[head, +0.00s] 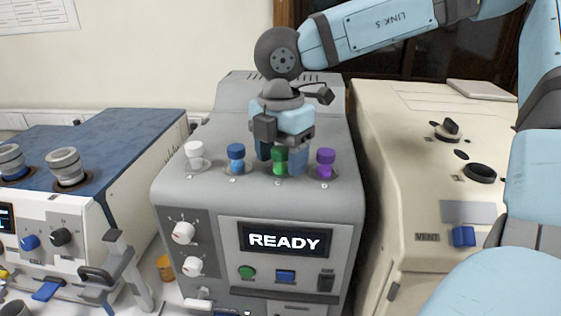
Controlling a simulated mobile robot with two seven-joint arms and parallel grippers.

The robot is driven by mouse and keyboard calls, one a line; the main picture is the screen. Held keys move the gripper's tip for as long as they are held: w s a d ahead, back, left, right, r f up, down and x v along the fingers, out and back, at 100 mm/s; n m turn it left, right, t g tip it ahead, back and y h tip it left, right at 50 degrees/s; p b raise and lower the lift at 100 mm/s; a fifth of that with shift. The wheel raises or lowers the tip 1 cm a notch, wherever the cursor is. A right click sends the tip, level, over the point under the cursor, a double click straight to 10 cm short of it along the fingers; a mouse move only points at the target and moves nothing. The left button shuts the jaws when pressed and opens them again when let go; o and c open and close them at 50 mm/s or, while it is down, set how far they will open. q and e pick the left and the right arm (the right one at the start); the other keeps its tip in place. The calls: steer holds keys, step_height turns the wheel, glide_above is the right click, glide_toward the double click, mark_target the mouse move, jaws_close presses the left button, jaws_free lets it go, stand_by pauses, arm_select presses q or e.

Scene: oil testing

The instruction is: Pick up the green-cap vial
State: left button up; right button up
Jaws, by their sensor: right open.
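The green-cap vial (280,161) stands upright in a socket on the sloped top of the grey machine (190,215). My right gripper (281,160) reaches down from above with its fingers on either side of the green cap. The fingers are open, and I cannot tell whether either touches the cap. The vial's body is hidden inside the machine. My left gripper does not show.
A white-cap vial (194,154) and a blue-cap vial (236,158) stand to the left, and a purple-cap vial (326,163) stands close on the right. A blue-topped machine (115,140) is at left, a cream machine (400,170) at right.

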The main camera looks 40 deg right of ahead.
steer(key=shift+s+a, duration=0.1)
steer(key=shift+c, duration=1.3)
steer(key=c, duration=0.7)
steer(key=shift+r, duration=0.1)
steer(key=shift+c, duration=0.2)
